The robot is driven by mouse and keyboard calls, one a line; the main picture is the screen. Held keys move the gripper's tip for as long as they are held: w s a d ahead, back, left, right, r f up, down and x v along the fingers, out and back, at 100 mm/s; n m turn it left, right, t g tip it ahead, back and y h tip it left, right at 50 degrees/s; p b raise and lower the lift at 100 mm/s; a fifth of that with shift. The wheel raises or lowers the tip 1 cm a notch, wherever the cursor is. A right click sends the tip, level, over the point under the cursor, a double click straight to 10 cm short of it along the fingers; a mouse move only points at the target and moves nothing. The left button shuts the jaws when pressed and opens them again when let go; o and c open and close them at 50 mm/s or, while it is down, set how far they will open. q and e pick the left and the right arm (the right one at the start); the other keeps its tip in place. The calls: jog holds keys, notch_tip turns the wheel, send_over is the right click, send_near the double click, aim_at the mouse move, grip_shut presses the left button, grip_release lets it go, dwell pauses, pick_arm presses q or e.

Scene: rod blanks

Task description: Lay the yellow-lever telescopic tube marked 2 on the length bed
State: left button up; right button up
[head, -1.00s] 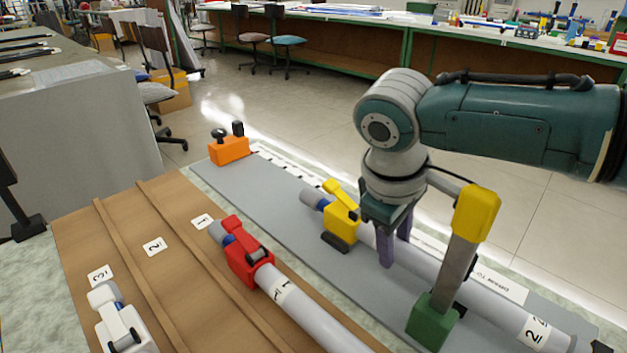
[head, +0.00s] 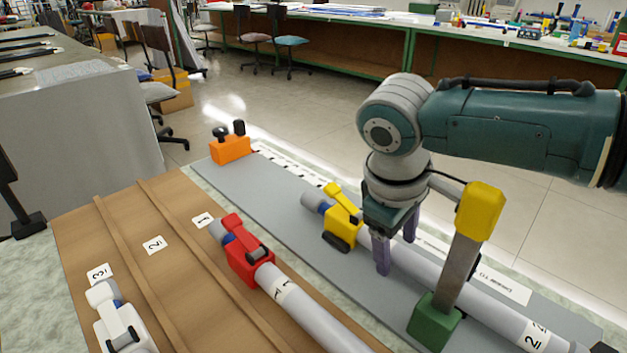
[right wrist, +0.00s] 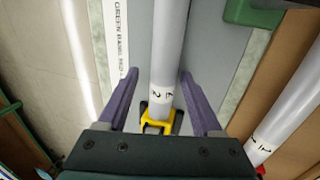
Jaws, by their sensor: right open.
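The yellow-lever tube (head: 480,300), marked 2, lies along the grey length bed (head: 240,190). Its yellow clamp (head: 342,226) with raised lever sits toward the far end, and it also shows in the right wrist view (right wrist: 160,118). My right gripper (head: 397,256) is open at the tube, just on the near side of the clamp. In the right wrist view its purple fingers (right wrist: 159,72) stand one on each side of the tube, with gaps visible. My left gripper is not in view.
An orange block (head: 230,149) stands at the bed's far end. A green block (head: 434,320) with a yellow-topped post stands beside the tube. The red-clamp tube (head: 249,264) and white-clamp tube (head: 123,325) lie on the brown rack (head: 75,230); slot 2 there is empty.

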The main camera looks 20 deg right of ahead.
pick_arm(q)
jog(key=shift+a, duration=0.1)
pick_arm(e)
jog(key=shift+a, duration=0.15)
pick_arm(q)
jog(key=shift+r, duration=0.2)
pick_arm(e)
jog(key=shift+s+a+r, duration=0.1)
jog(key=shift+r, duration=0.2)
pick_arm(q)
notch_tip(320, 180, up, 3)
jog(key=p, duration=0.3)
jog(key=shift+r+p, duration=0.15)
jog(key=shift+p, duration=0.25)
pick_arm(e)
jog(key=w+v, duration=0.1)
jog(key=v, duration=0.8)
jog(key=shift+s+r, duration=0.2)
jog(key=shift+s, duration=0.25)
